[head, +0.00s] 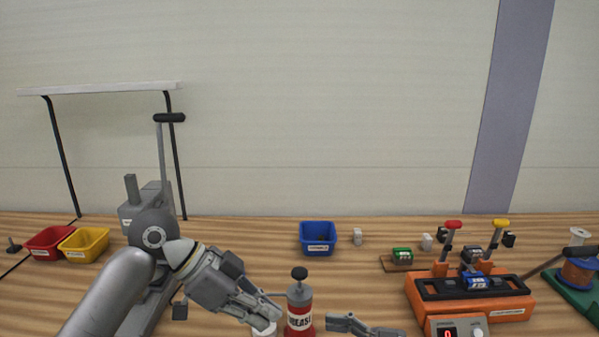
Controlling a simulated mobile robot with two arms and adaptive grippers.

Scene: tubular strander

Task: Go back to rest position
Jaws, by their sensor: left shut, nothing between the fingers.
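My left arm reaches in from the lower left. My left gripper (260,312) is shut and empty. Its fingertips are just above or in front of a small white round object (264,331) at the bottom edge; whether they touch it I cannot tell. A red and grey grease can (299,318) with a black knob stands upright just right of the fingertips. Part of my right gripper (345,322) shows at the bottom edge, right of the can, pointing left. Its finger opening cannot be made out.
A grey machine with a lever (162,160) stands behind my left arm. Red (48,244) and yellow (84,246) bins are at left, a blue bin (317,250) in the middle. An orange fixture (512,308) and a wire spool (579,270) are at right.

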